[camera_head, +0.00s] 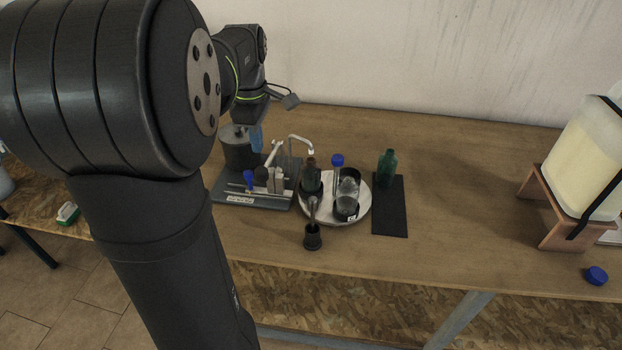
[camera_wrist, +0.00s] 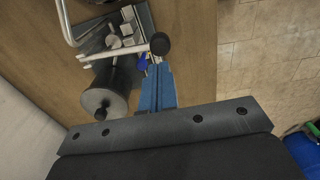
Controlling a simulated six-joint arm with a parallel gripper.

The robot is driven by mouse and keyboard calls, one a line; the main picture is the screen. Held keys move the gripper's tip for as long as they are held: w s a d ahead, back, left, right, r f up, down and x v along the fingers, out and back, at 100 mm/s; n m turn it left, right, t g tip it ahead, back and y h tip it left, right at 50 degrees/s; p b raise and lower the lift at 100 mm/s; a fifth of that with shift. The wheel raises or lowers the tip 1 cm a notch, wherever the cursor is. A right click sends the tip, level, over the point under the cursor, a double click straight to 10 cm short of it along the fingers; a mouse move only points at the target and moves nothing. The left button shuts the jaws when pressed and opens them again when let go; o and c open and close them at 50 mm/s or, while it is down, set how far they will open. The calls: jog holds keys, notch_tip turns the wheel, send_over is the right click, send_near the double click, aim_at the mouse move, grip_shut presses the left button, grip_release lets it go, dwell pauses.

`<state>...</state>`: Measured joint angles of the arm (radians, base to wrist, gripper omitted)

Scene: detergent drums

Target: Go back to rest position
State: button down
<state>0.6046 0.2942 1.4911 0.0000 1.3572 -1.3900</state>
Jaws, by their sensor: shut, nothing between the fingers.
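My gripper (camera_wrist: 158,90) shows in the wrist view as two blue fingers pressed together, with nothing between them. In the head view its blue fingers (camera_head: 256,138) point down beside a dark cylinder (camera_head: 238,150) at the back left of the table. Whether the fingers touch anything below is hard to tell. My arm's large dark links fill the left of the head view.
A grey tray (camera_head: 226,195) bears small fittings. Right of it are a round white tray (camera_head: 343,219) with bottles, a green bottle (camera_head: 387,168) by a black mat (camera_head: 390,215), and a dark stand (camera_head: 312,238). A drum (camera_head: 578,160) stands far right near a blue cap (camera_head: 596,275). Centre-right table is clear.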

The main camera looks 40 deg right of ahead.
aim_at(261, 169)
jog(key=shift+f, duration=2.85)
jog(key=shift+s+a+r, duration=0.15)
jog(key=shift+s+a, duration=0.05)
jog(key=shift+a, duration=0.05)
jog(key=s+a+f+m+t+h, duration=0.1)
jog(key=s+a+m+t, duration=0.1)
jog(key=s+a+m, duration=0.5)
jog(key=s+a+f+m+t+h, duration=0.1)
jog(key=s+a+m, duration=0.5)
jog(key=s+a, duration=0.6)
jog(key=s+f+t, duration=0.1)
jog(key=s+t, duration=0.1)
jog(key=s, duration=0.1)
jog(key=shift+s+f+m, duration=0.2)
jog(key=shift+f+m, duration=0.05)
jog(key=shift+m, duration=0.15)
